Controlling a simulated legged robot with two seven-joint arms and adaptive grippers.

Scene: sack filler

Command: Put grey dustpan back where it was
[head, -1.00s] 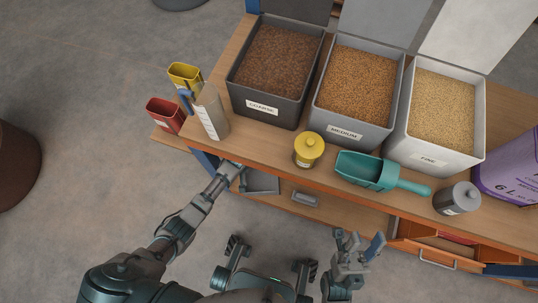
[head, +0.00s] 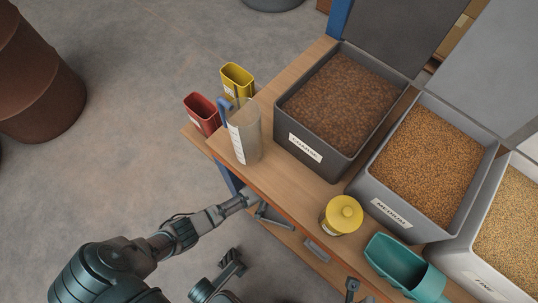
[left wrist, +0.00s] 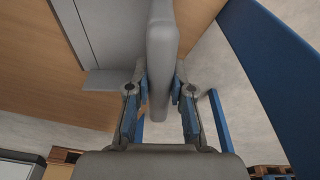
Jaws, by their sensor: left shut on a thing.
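The grey dustpan (head: 274,217) shows partly beside the front edge of the bench, low down near the lower shelf; the bench top hides part of it. My left gripper (head: 250,200) reaches to it from the left. In the left wrist view, my left gripper (left wrist: 160,88) is shut on the dustpan's thick grey handle (left wrist: 160,45), which lies between the two fingers. A flat grey panel, apparently the pan, shows to its left. Whether the dustpan touches the shelf is unclear. Only a small dark part, possibly my right gripper (head: 352,286), shows at the bottom edge; its jaws cannot be made out.
On the bench top stand a clear jug (head: 244,134), a yellow lidded jar (head: 342,215), a teal scoop (head: 398,266) and grain bins (head: 327,158). Red (head: 202,115) and yellow (head: 237,81) holders are at the left end. A blue post (head: 224,178) stands near my left arm.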

